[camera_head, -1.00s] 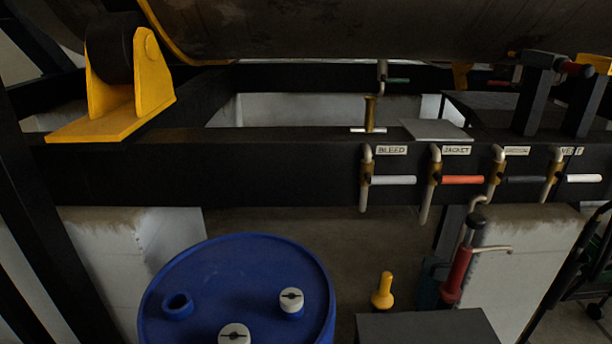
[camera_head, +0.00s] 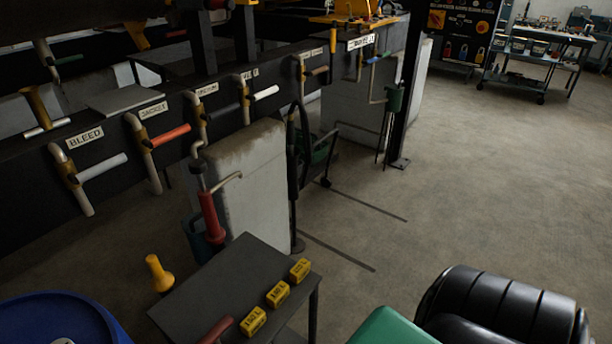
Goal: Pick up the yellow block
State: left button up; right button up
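Three small yellow blocks with dark lettering stand in a row along the right side of a low dark table. The nearest yellow block (camera_head: 253,321) is at the table's front, the middle yellow block (camera_head: 278,294) is behind it, and the far yellow block (camera_head: 299,270) is near the right corner. The lettering is too small to read surely. The dark table (camera_head: 222,281) is at the bottom centre, its front cut off by the picture edge. Neither of my grippers is in view.
A red handle-like object (camera_head: 216,331) lies at the table's front left. A blue drum (camera_head: 50,318) is at bottom left, with a yellow funnel-like object (camera_head: 158,274) beside the table. A black padded object (camera_head: 503,305) and green surface (camera_head: 392,328) fill the bottom right. Open floor (camera_head: 470,190) lies beyond.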

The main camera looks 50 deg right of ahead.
aim_at(280, 293)
jog(key=z, duration=1.2)
